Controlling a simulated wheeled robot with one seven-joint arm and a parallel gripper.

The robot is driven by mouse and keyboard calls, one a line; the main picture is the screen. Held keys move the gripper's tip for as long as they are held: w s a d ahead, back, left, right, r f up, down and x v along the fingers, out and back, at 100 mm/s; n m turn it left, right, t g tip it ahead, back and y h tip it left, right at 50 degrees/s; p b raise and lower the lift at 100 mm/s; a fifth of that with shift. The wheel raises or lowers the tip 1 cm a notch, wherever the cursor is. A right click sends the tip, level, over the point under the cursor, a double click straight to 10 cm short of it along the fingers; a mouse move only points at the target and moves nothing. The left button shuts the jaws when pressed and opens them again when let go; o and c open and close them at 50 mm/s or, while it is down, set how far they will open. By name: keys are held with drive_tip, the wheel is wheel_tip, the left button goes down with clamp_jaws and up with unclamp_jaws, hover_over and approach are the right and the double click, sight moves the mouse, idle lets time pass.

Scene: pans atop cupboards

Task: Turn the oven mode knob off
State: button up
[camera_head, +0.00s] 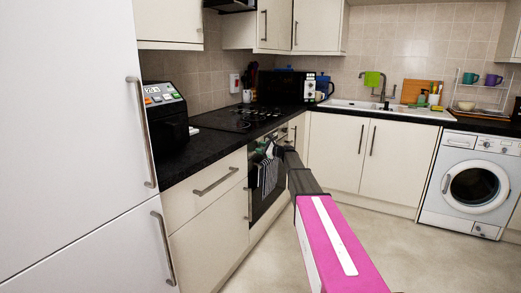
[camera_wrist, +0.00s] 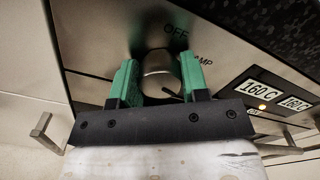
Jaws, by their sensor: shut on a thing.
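The oven mode knob (camera_wrist: 157,84) is a round silver knob on the oven's metal panel in the wrist view. The label "OFF" (camera_wrist: 176,31) is printed above it, and a partly covered label ending in "AMP" (camera_wrist: 203,60) is to its right. A dark mark shows near the knob's lower right; I cannot tell for sure which setting it points to. My gripper (camera_wrist: 160,64) has its green fingers on either side of the knob, shut on it. In the head view my gripper (camera_head: 272,149) is at the top front of the oven (camera_head: 257,205), and the knob is hidden.
Displays reading "160 C" (camera_wrist: 264,91) are right of the knob. A striped towel (camera_head: 268,175) hangs on the oven front. The hob (camera_head: 235,119) and black worktop (camera_head: 205,150) lie above. A tall white cabinet (camera_head: 75,120) stands near left. The floor (camera_head: 420,255) at right is clear.

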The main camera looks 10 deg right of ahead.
drive_tip(key=n, duration=1.1)
drive_tip(key=shift+f, duration=0.1)
drive_tip(key=n, duration=1)
drive_tip(key=shift+n, duration=0.4)
drive_tip(key=o, duration=0.9)
drive_tip(key=v, duration=1.1)
